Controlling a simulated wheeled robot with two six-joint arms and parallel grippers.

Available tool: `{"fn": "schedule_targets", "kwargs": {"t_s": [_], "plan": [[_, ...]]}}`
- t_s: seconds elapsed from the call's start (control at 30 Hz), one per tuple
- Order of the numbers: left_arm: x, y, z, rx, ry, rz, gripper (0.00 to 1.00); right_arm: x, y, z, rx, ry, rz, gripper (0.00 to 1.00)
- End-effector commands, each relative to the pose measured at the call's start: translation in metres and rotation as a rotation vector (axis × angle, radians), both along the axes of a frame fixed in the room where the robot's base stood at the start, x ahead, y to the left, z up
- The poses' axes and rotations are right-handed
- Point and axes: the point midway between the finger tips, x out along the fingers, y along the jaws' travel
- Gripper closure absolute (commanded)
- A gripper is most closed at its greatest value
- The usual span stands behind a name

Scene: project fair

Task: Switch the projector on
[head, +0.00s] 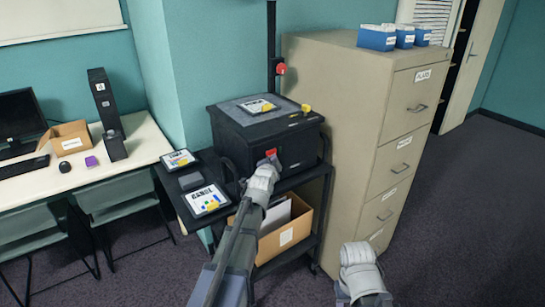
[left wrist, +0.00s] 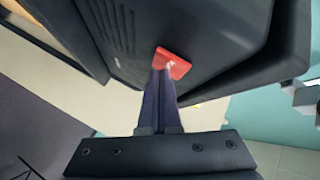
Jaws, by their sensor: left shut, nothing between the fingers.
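The projector (head: 290,148) looks to be the black box-shaped device on the dark cart. A small red switch (head: 271,153) is on its front face. It also shows in the left wrist view (left wrist: 174,63), as a tilted red piece on the black housing. My left gripper (head: 268,163) is shut and empty, in front of that face. In the left wrist view its fingertips (left wrist: 163,70) are at the lower edge of the red switch and seem to touch it. Part of my right arm shows at the lower right; its fingers cannot be made out.
A beige filing cabinet (head: 358,110) stands close on the right of the cart (head: 262,265). A cardboard box (head: 290,238) is on the lower shelf. Cards (head: 207,200) lie on the side shelf. A white desk (head: 142,145) with chairs is at left. Floor at right is clear.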

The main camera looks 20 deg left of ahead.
Motion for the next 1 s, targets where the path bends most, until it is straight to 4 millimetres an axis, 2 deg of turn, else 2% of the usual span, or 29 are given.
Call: {"fn": "schedule_targets", "kwargs": {"t_s": [0.27, 1.0], "plan": [[0.001, 0.001, 0.0, 0.0, 0.0, 0.0, 1.0, 0.0, 0.0, 0.0, 0.0, 0.0, 0.0, 0.5], [-0.012, -0.014, 0.0, 0.002, 0.001, -0.001, 1.0, 0.0, 0.0, 0.0, 0.0, 0.0, 0.0, 0.5]]}}
